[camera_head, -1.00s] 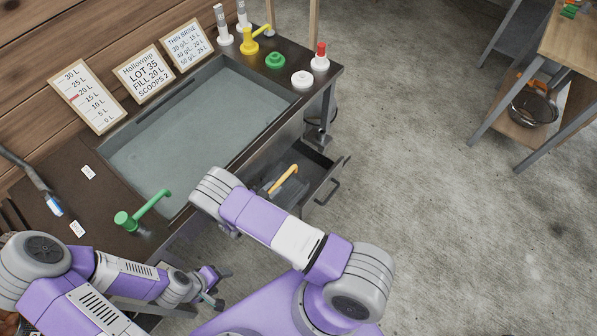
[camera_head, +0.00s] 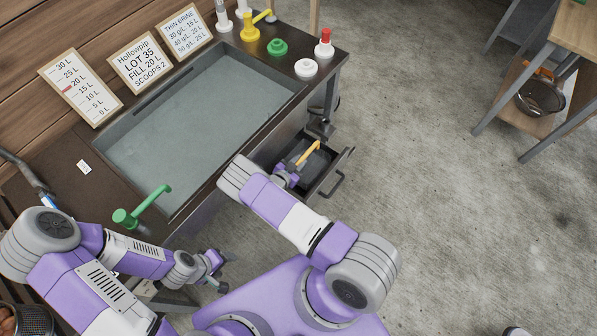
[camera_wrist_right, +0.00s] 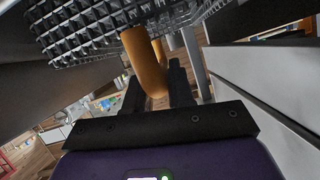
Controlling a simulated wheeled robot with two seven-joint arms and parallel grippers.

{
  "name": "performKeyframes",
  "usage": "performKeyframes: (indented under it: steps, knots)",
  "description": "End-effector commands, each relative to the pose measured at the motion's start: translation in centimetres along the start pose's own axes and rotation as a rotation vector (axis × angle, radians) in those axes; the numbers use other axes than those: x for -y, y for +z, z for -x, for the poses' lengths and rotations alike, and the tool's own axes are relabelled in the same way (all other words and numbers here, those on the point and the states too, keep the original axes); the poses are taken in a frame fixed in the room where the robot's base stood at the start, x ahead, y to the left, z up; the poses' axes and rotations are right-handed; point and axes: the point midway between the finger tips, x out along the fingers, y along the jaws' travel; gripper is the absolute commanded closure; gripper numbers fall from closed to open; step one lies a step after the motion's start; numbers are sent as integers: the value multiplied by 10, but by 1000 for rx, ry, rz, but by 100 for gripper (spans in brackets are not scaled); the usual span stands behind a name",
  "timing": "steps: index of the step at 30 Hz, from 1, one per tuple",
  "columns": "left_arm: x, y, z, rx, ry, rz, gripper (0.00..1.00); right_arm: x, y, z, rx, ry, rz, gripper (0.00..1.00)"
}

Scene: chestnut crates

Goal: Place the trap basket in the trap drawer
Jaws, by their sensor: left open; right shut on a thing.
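The trap drawer (camera_head: 336,178) stands pulled out at the right end of the sink bench. My right gripper (camera_head: 294,172) is at the drawer's left side, partly hidden by its own arm. It is shut on the yellow handle (camera_head: 309,152) of the trap basket, which lies over the drawer opening in the head view. In the right wrist view, the basket's dark mesh (camera_wrist_right: 85,30) fills the top, and the handle (camera_wrist_right: 147,62) runs between the fingers. I cannot tell whether the basket touches the drawer floor. My left gripper (camera_head: 221,270) is open and empty, in front of the bench.
The bench has a wide grey sink (camera_head: 200,120) with a green tap (camera_head: 145,208) at its front left. Yellow, green, white and red-topped fittings stand at its back right. A wooden table (camera_head: 570,40) with a pot (camera_head: 540,97) on its lower shelf is far right. The concrete floor between is clear.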

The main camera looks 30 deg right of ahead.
Motion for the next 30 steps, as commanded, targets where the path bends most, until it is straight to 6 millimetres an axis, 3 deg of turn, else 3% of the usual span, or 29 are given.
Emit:
performKeyframes:
  steps: [7, 14, 21, 22, 27, 30]
  knots:
    - [4, -1, -10, -1, 0, -1, 36, -2, 14, -6, -2, -1, -1, 100]
    - [12, -2, -31, -1, 0, -1, 36, -9, 44, -18, -3, 0, -2, 100]
    - [11, -2, -31, -1, 0, -1, 36, -9, 45, -19, 0, 2, -2, 100]
    - [11, -2, -31, -1, 0, -1, 36, -10, 46, -18, 2, 3, -2, 76]
    - [11, -2, -30, -1, 0, -1, 36, -10, 45, -18, 1, 2, -2, 52]
    - [11, -2, -31, -1, 0, -1, 36, -10, 45, -18, 0, 2, -2, 52]
